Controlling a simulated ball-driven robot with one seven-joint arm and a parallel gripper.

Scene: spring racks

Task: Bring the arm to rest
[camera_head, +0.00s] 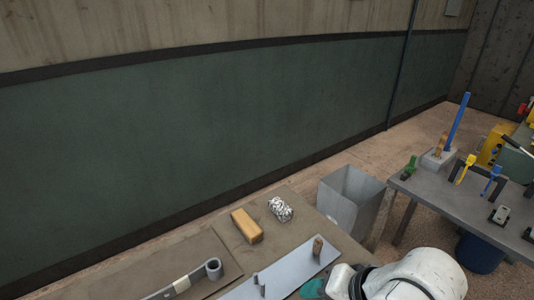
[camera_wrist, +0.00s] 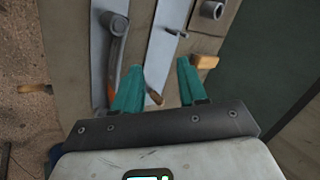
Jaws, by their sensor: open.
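My gripper (camera_wrist: 158,66) is open in the wrist view, its two teal fingers apart over the brown work table (camera_head: 285,190). Nothing is clasped between them. A small wooden peg (camera_wrist: 154,97) shows beyond and between the fingers; the gap to it is hard to judge. In the head view only a bit of teal finger (camera_head: 313,289) shows at the bottom edge, beside my white arm, which hides part of the table's right end.
The table bears grey plates, a strip with a rolled eye (camera_head: 213,268), a tan block (camera_head: 246,226) and a silvery crumpled piece (camera_head: 280,209). A grey bin (camera_head: 350,195) stands beyond its edge. A second table (camera_head: 455,205) with tools is at right, a blue bucket (camera_head: 480,254) below.

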